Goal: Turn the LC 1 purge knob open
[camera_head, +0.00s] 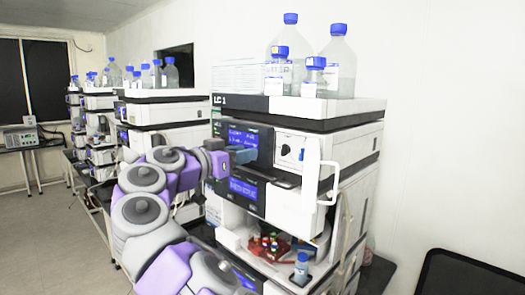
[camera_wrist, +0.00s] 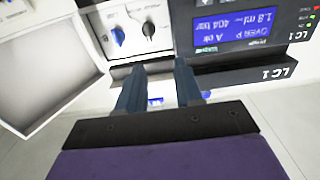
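The LC 1 stack (camera_head: 240,103) stands in front of me, its label at the upper left. A recessed white panel carries a dark knob (camera_head: 285,150) and a blue knob beside it. The wrist view shows the panel upside down, with the blue knob (camera_wrist: 118,37) and the dark knob (camera_wrist: 148,28) above my fingers. I cannot read which is the purge knob. My gripper (camera_head: 246,156) is in front of the module's screen, left of the knobs. In the wrist view my gripper (camera_wrist: 158,80) has its fingers apart, with nothing between them, short of the knobs.
A white door (camera_head: 327,185) stands swung out right of the knobs; it also fills the left of the wrist view (camera_wrist: 45,65). Blue-capped bottles (camera_head: 340,58) stand on top. An open bay below holds a red rack (camera_head: 268,246) with vials. More stacks (camera_head: 165,112) stand left.

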